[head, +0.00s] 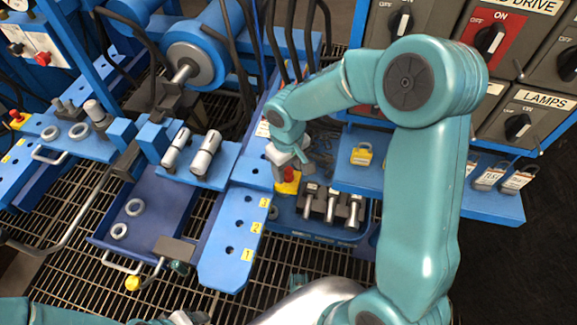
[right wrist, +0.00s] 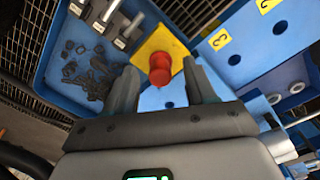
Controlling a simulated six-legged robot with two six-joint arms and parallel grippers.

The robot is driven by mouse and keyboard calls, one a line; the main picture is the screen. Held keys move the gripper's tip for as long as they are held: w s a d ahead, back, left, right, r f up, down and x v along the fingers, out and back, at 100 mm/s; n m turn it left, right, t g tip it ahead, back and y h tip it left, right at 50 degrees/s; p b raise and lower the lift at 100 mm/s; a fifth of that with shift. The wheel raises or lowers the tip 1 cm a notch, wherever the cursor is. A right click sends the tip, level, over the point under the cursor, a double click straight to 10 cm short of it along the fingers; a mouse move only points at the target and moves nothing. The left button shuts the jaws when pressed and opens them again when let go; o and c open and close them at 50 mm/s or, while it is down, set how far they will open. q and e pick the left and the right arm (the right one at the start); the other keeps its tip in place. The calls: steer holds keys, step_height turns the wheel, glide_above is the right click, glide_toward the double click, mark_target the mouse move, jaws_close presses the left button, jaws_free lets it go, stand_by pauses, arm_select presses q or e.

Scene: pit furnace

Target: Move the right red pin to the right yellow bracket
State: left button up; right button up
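The right red pin (head: 289,174) shows as a small red knob at the yellow bracket (head: 287,187), beside the blue numbered rail. In the right wrist view the round red pin (right wrist: 160,66) stands over the square yellow bracket (right wrist: 172,46); how deep it sits is hidden. My right gripper (head: 288,160) is just above it. In the wrist view its fingers (right wrist: 162,88) are apart, one on each side of the pin's line, with a gap to the pin. Only parts of my left arm show at the bottom edge; its fingers are out of frame.
A blue tray (head: 318,230) with metal clamps lies right of the bracket. The blue rail (head: 233,235) with numbered holes runs left of it. A blue shelf (head: 490,203) with padlocks is at right. Another red pin (head: 17,116) is at far left.

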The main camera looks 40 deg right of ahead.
step_height(320, 180, up, 16)
steer(key=p, duration=0.4)
steer(key=shift+a+r+p, duration=0.15)
steer(key=shift+r+p, duration=0.05)
steer(key=shift+p, duration=0.2)
stand_by(0.3)
